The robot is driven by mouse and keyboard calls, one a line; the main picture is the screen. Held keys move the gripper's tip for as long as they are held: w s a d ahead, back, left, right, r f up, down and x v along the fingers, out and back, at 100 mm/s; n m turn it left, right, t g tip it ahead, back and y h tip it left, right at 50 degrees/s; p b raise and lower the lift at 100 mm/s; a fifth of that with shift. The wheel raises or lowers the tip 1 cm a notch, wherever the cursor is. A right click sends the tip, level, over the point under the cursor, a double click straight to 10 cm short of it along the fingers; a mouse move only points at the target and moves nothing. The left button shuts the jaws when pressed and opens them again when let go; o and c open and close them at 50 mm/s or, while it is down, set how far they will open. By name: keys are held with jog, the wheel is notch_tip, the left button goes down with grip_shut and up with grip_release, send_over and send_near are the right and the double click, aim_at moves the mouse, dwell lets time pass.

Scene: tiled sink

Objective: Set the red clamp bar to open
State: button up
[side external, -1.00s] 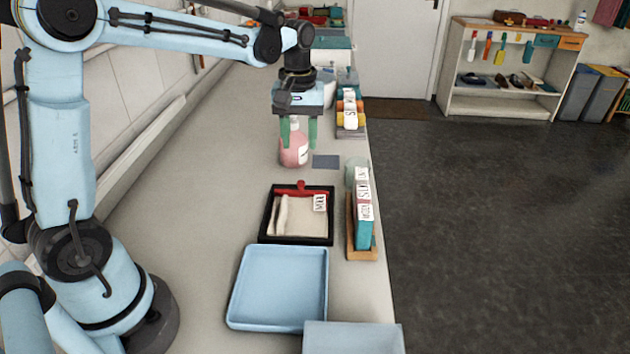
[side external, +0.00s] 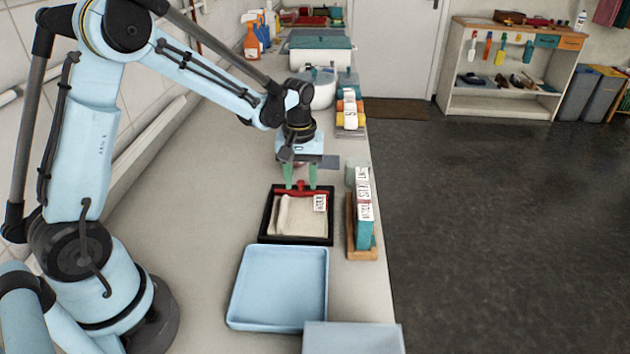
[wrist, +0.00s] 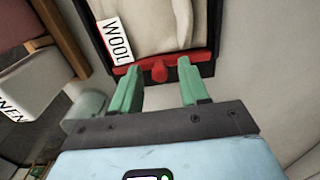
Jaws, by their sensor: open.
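The red clamp bar (side external: 322,191) lies along the far edge of a black framed tray (side external: 264,226). A rounded red knob sticks up at its middle. A folded cream cloth (side external: 298,215) with a WOOL label lies in the tray. My gripper (side external: 300,186) is open, its green fingers pointing down at the bar, one on each side of the knob. In the wrist view the fingertips (wrist: 160,68) flank the knob of the red bar (wrist: 206,57) with gaps on both sides. I cannot tell whether they touch the bar.
A blue tray (side external: 278,288) stands in front of the black tray. A wooden rack (side external: 364,252) with labelled blocks stands to its right, near the counter edge. A white bowl (side external: 323,92) and rolls (side external: 350,113) are farther back. The counter (side external: 190,220) to the left is clear.

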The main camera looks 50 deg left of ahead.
jog(key=shift+c, duration=0.2)
grip_shut()
jog(key=shift+w+a, duration=1.25)
jog(key=shift+o, duration=0.2)
grip_release()
jog(key=shift+r, duration=0.1)
notch_tip(320, 180, up, 12)
